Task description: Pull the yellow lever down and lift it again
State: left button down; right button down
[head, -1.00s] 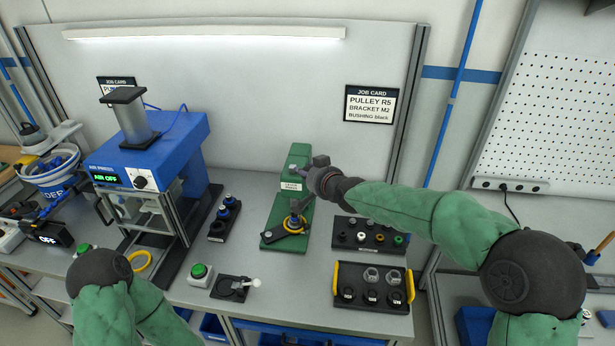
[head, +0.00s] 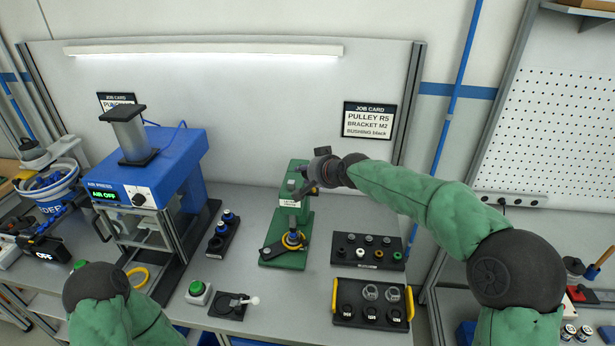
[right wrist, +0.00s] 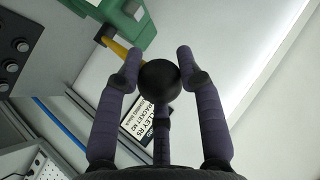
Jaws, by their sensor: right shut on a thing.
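The green lever press (head: 299,222) stands at the middle of the bench in the head view. Its yellow lever (right wrist: 116,47) shows in the right wrist view, running from the green body to a black ball knob (right wrist: 160,82). My right gripper (head: 306,187) is beside the press head, above its label. In the right wrist view its fingers are closed around the knob. The fingers and wrist hide most of the lever in the head view. A part with blue and brass colours (head: 293,239) sits on the press base. My left arm is at lower left; its gripper is out of view.
A blue air press (head: 165,170) stands to the left, its display reading AIR OFF. A black rack (head: 367,252) and a tray with yellow handles (head: 372,318) lie right of the lever press. A green button box (head: 198,292) stands in front.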

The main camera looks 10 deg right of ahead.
jog(key=shift+w+d+r+g+p, duration=0.25)
jog(key=shift+w+r+g+p, duration=0.15)
jog(key=shift+w+r+p, duration=0.45)
jog(key=shift+w+d+r+m+g+p, duration=0.2)
jog(key=shift+w+r+m+g+p, duration=0.15)
jog(key=shift+w+p, duration=0.6)
jog(key=shift+s+r, duration=0.1)
jog(key=shift+s, duration=0.15)
jog(key=shift+d+r, duration=0.1)
jog(key=c, duration=1.2)
grip_release()
jog(key=o, duration=0.4)
jog(key=shift+w, duration=0.15)
jog(key=shift+f, duration=0.2)
